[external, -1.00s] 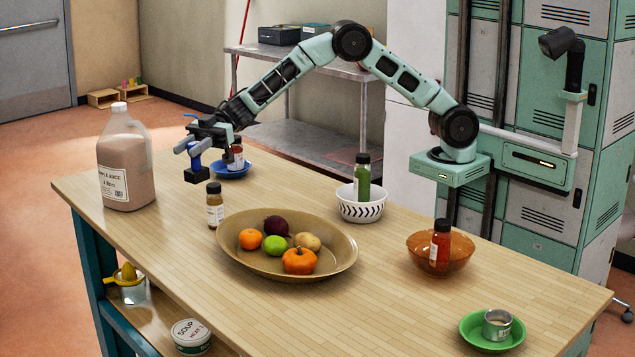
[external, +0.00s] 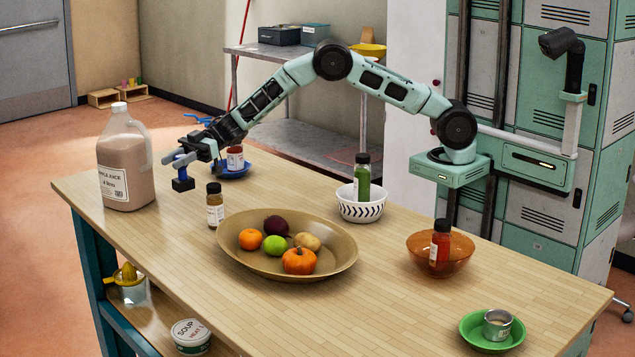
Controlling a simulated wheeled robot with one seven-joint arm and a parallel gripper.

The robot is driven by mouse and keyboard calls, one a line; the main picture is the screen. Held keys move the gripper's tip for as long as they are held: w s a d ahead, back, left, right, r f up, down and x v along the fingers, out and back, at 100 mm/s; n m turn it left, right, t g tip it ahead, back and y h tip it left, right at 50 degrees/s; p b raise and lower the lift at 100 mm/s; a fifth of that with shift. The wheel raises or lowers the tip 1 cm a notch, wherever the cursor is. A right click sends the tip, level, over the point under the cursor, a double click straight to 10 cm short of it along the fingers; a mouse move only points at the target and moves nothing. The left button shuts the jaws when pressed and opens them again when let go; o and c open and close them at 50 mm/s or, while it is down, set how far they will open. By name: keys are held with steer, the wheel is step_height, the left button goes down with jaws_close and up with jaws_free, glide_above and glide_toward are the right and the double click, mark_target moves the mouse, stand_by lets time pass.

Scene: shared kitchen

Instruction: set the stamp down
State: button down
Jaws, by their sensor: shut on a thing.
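My gripper (external: 184,160) is over the far left part of the table, shut on the stamp (external: 183,184). The fingers hide the top of the handle.
A large juice jug (external: 125,165) stands left of the stamp, and a small bottle (external: 214,205) stands in front right. A fruit platter (external: 345,262) is nearer the front.

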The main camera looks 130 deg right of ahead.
mark_target(176, 187)
steer(key=shift+f+p, duration=0.45)
steer(key=shift+f, duration=2.95)
steer(key=shift+f, duration=0.2)
steer(key=c, duration=1)
jaws_free()
steer(key=shift+r, duration=0.1)
steer(key=shift+s+r, duration=0.1)
steer(key=b+v, duration=0.2)
steer(key=v, duration=1)
steer(key=shift+b, duration=0.35)
